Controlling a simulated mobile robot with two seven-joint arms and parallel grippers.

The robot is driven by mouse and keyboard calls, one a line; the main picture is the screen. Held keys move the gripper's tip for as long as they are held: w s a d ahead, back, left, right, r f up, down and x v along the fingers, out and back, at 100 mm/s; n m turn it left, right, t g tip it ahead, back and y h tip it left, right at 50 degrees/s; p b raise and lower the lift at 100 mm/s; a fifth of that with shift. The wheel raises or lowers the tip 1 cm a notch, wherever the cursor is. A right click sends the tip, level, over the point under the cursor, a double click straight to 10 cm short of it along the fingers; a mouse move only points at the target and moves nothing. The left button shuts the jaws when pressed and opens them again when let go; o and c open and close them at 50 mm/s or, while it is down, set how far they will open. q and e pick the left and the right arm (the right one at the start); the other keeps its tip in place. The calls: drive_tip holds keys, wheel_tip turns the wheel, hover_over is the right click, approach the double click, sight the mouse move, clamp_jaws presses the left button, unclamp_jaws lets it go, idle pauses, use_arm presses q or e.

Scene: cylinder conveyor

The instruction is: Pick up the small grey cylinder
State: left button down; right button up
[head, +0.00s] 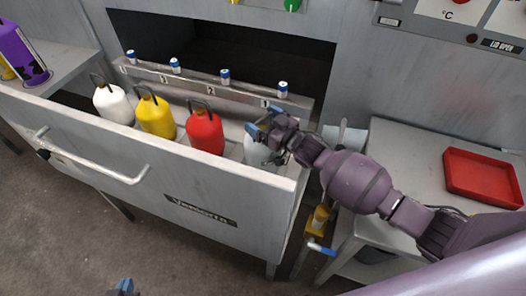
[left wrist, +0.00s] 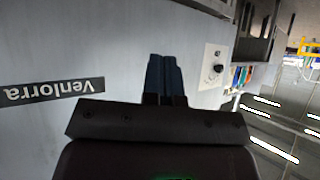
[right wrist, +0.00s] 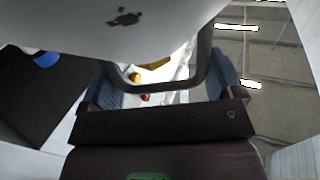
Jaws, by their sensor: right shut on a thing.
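The small grey cylinder (head: 257,152) stands at the right end of the open drawer, partly hidden by my right gripper (head: 265,129). In the right wrist view its pale body (right wrist: 120,28) fills the top, and its dark handle (right wrist: 203,70) spans between the two blue fingers of the right gripper (right wrist: 165,88). The right gripper is shut on this handle. My left gripper (head: 123,287) shows only at the bottom edge of the head view. In the left wrist view, its fingers (left wrist: 164,78) are together with nothing between them.
White (head: 113,102), yellow (head: 156,116) and red (head: 205,131) cylinders stand left of the grey one. The drawer front (head: 150,160) lies before them. A purple cylinder (head: 18,50) is on the left table. A red tray (head: 482,178) is on the right table.

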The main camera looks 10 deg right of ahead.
drive_tip(key=c, duration=0.4)
drive_tip(key=shift+r, duration=0.1)
drive_tip(key=c, duration=0.3)
drive_tip(key=shift+r, duration=0.1)
drive_tip(key=shift+c, duration=0.2)
